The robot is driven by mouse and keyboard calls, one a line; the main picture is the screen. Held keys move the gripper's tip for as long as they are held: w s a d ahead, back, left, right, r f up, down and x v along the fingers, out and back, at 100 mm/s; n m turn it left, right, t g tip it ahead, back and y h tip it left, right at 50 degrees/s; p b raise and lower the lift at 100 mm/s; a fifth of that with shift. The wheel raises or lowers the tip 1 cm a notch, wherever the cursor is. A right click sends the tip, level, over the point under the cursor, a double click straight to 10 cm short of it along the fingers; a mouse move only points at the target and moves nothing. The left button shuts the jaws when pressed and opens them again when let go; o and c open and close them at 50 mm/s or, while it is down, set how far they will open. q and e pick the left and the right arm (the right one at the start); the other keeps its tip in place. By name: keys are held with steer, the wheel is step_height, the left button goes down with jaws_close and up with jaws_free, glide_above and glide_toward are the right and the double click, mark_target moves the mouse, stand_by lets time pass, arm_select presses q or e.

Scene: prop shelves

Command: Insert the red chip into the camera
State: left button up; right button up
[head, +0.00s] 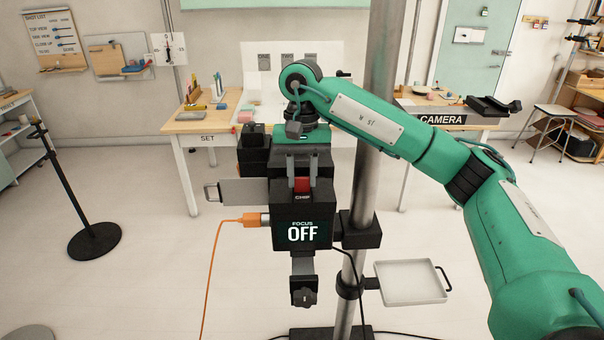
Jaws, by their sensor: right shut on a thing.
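The black camera (290,213) is mounted on a metal post in the middle of the head view. Its screen reads "FOCUS OFF", and a "CHIP" label sits on its upper part. The red chip (302,185) shows just above that label, at the top of the camera. My right gripper (302,182) points down from above and is shut on the red chip, one finger on each side. The chip's lower edge is at the label; I cannot tell how deep it sits. My left gripper is not in view.
An orange cable (217,262) plugs into the camera's left side, below a grey plate with a handle (240,192). A white tray (408,283) is attached to the post (370,150) at right. Tables marked SET (208,138) and CAMERA (441,119) stand behind.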

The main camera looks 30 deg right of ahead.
steer(key=shift+f, duration=0.15)
steer(key=o, duration=1.6)
steer(key=shift+o, duration=0.2)
steer(key=shift+r, duration=0.2)
steer(key=shift+r+p, duration=0.3)
steer(key=shift+r, duration=0.05)
steer(key=shift+r+p, duration=2.65)
steer(key=shift+r, duration=0.65)
step_height(320, 180, up, 4)
steer(key=p, duration=0.3)
stand_by(0.6)
